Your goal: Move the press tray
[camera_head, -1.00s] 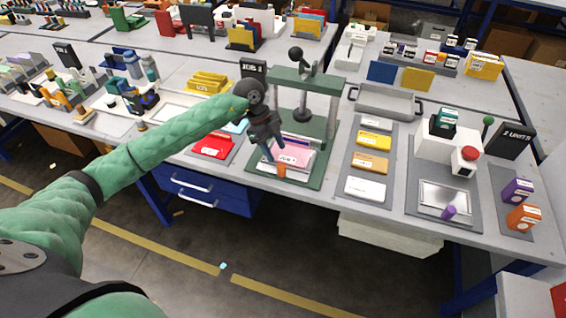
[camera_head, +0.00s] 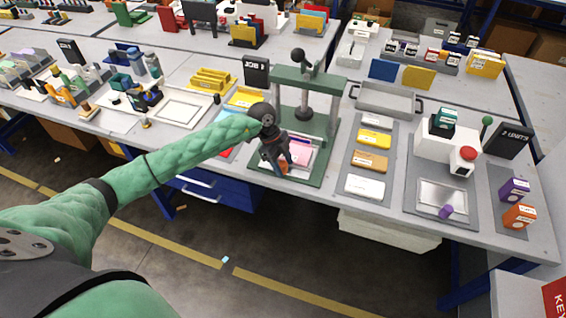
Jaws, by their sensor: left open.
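The green press (camera_head: 323,124) stands on the near bench, with a black-knobbed lever on top. The press tray (camera_head: 314,152) is pale, carries a pink sheet (camera_head: 302,154) and lies on the press base under the crossbar. My left gripper (camera_head: 283,166) is at the tray's front left, pointing down, its jaws open around or just beside the orange tab (camera_head: 284,167) at the front. The gripper and wrist hide the tray's left side and most of the tab, so contact is unclear. My right gripper is out of view.
Right of the press, a grey mat (camera_head: 356,143) holds several coloured blocks. A grey handled tray (camera_head: 388,101) lies behind it. A sign reading JOB B (camera_head: 256,71) stands at the press's back left.

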